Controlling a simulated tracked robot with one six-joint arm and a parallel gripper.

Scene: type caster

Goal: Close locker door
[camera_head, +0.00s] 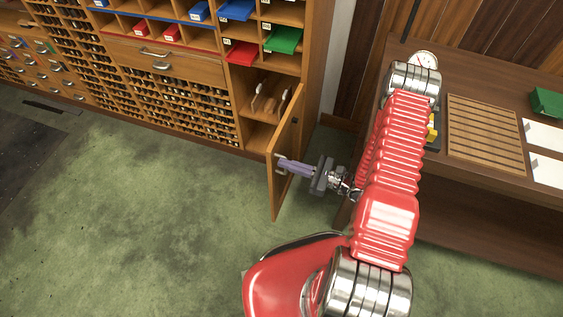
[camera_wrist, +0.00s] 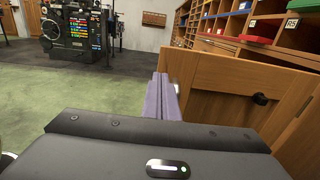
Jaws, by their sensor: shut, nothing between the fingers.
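The locker door (camera_head: 286,150) is a wooden panel standing open, swung out from a low compartment (camera_head: 264,110) at the right end of the wooden cabinet. It also shows in the wrist view (camera_wrist: 240,92), with a dark round knob-like part on its face. My gripper (camera_head: 282,165) has purple-grey fingers that are shut. The fingertips are at the door's outer side, by a small pale handle (camera_head: 281,158). I cannot tell whether they touch it. In the wrist view the shut fingers (camera_wrist: 161,98) are at the door's left edge, and nothing shows between them.
The cabinet (camera_head: 170,95) has many small slots and coloured boxes. A wooden table (camera_head: 480,190) with a slatted board stands on the right, close to my arm. Green floor (camera_head: 130,200) is free in front of the cabinet. A dark machine (camera_wrist: 75,35) stands far off.

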